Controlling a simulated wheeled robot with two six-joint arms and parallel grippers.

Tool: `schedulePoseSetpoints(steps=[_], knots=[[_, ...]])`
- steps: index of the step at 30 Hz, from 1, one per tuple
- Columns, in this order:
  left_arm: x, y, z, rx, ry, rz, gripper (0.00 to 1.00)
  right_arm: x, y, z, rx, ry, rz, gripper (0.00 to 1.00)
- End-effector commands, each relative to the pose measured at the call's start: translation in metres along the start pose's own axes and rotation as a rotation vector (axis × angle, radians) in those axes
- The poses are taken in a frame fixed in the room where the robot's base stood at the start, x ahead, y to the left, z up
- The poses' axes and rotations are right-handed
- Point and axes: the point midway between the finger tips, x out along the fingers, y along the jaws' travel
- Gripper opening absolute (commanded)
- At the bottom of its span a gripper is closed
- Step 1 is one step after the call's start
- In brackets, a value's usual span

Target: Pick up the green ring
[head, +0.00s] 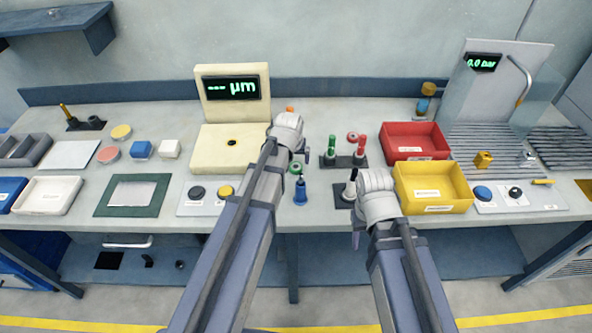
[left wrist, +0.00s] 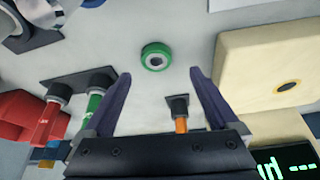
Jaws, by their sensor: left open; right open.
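My left gripper (left wrist: 160,75) is open and empty, not touching the ring. In the head view my left wrist partly hides the area around the ring. My right gripper (head: 355,238) is open, low by the bench's front edge, with its fingers mostly hidden by its wrist.
A blue pointed fixture (head: 300,192) stands just in front of the ring. To the right is a dark stand with green and red posts (head: 345,160). Beyond it are a red bin (head: 415,139) and a yellow bin (head: 433,188). The cream display unit (head: 210,150) stands to the left.

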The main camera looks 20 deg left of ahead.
Motion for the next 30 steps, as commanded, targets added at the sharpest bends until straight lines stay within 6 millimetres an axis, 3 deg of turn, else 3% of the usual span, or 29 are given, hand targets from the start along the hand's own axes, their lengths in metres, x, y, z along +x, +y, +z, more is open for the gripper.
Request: schedulePoseSetpoints(steps=[10, 20, 30], knots=[[0.045, 0.006, 0.006, 0.000, 0.000, -0.001, 0.94, 0.044, -0.004, -0.003, 0.000, 0.000, 0.000, 0.50], [0.046, 0.005, 0.005, 0.000, 0.000, 0.000, 0.93, 0.045, -0.004, -0.003, 0.000, 0.000, 0.000, 0.50], [0.046, 0.005, 0.005, 0.000, 0.000, 0.000, 0.54, 0.045, -0.004, -0.003, 0.000, 0.000, 0.000, 0.50]])
